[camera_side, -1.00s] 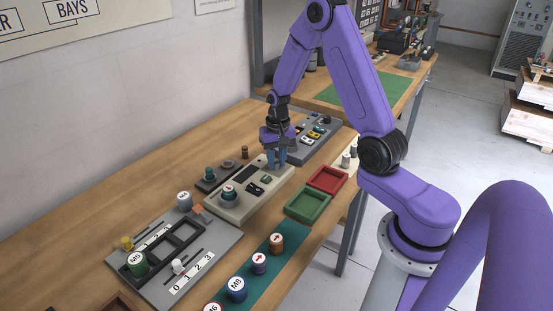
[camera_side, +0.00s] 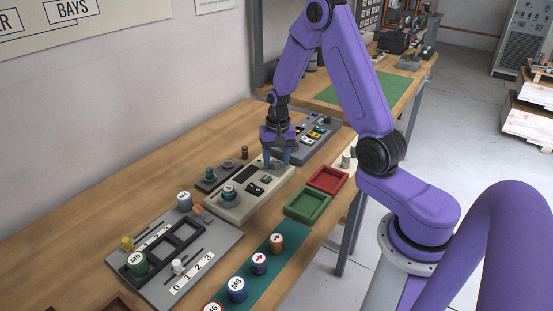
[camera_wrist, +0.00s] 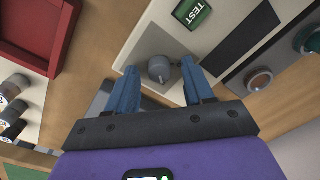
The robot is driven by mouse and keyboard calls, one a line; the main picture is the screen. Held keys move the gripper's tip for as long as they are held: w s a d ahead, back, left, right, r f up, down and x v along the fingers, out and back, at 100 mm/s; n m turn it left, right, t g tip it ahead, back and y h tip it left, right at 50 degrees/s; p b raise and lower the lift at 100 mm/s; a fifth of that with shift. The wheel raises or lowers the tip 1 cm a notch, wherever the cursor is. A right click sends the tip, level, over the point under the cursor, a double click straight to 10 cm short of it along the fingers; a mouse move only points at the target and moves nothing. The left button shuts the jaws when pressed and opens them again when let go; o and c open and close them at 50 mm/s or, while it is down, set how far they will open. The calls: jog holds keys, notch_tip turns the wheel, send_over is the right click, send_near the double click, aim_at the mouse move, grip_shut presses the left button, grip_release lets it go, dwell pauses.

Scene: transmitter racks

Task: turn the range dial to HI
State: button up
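The range dial is a small round grey knob (camera_wrist: 159,69) on a grey plate at the end of a beige panel (camera_side: 240,208). In the wrist view a small pale mark shows on the knob's lower edge; I cannot read any HI lettering. My gripper (camera_side: 278,160) is over that end of the panel, pointing down. In the wrist view its blue fingers (camera_wrist: 159,74) stand open on either side of the knob, with a visible gap to each side. In the side view the fingers mostly hide the knob.
A green TEST button (camera_wrist: 193,13) and a dark display sit on the same panel. A red tray (camera_side: 345,177) and a green tray (camera_side: 325,207) lie to its right. A grey panel with switches (camera_side: 318,142) stands just behind my gripper.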

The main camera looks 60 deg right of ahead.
aim_at(278, 162)
notch_tip(278, 162, up, 17)
jog(key=shift+s+d+r, duration=0.2)
jog(key=shift+s, duration=0.05)
dwell(0.6)
jog(key=s+a+n, duration=0.4)
jog(key=a+n, duration=0.1)
jog(key=a, duration=0.2)
jog(key=s+a+n, duration=0.5)
jog(key=a, duration=0.3)
jog(key=s+a+f+n, duration=0.1)
jog(key=s+n, duration=0.4)
jog(key=s, duration=0.4)
jog(key=s+a+f+n, duration=0.2)
jog(key=s+n, duration=0.4)
jog(key=s, duration=0.2)
jog(key=shift+s+a, duration=0.15)
jog(key=shift+s, duration=0.2)
